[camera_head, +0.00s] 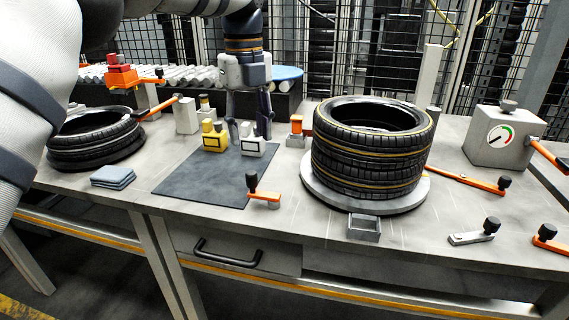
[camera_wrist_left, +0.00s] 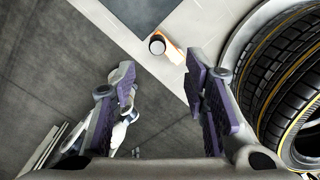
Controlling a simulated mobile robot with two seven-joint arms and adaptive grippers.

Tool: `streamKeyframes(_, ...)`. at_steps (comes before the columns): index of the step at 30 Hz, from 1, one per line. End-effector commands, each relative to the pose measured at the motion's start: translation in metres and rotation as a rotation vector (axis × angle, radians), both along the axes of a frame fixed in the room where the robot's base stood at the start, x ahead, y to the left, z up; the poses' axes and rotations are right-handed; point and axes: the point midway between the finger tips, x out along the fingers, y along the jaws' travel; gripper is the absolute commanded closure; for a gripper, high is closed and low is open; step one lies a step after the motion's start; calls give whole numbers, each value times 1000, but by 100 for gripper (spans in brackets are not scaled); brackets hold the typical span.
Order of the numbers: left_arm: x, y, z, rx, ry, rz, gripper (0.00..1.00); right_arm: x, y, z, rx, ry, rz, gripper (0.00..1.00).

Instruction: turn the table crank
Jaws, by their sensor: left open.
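A small crank (camera_head: 264,195) with an orange arm and a black upright knob sits on the grey table's front part, between the dark mat and the tyre stack. In the left wrist view its knob (camera_wrist_left: 157,45) shows ahead of the fingertips, centred between them. My left gripper (camera_head: 248,132) hangs pointing down; in the head view it overlaps the back of the mat. In the left wrist view the left gripper (camera_wrist_left: 160,80) is open, with nothing between its fingers and apart from the crank. My right gripper is not in view.
Tyres (camera_head: 370,150) stand stacked on a round turntable (camera_head: 410,199) right of the crank. A dark mat (camera_head: 190,182) holds yellow and white blocks. More orange levers (camera_head: 470,181) and a gauge box (camera_head: 498,137) are at the right. A drawer handle (camera_head: 228,255) juts out at the front.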

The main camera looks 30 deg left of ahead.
Motion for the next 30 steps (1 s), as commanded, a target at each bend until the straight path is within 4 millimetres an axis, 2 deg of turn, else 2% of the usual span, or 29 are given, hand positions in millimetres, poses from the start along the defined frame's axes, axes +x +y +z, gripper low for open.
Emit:
streamKeyframes(2,-1,2,2,0,2,-12,59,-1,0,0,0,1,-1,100)
streamKeyframes(5,-2,2,-12,-1,4,-14,59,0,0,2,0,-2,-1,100)
streamKeyframes(12,-3,1,-75,0,4,-13,59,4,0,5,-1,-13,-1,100)
streamKeyframes(18,-2,1,-108,0,1,-12,59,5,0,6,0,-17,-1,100)
streamKeyframes(22,-2,1,-116,0,1,-12,59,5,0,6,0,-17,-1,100)
streamKeyframes(28,-2,1,-116,0,1,-11,59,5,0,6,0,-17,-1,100)
streamKeyframes(29,-2,1,-116,0,1,-11,64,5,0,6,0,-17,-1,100)
streamKeyframes(30,-2,1,-116,0,1,-11,73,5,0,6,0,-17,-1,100)
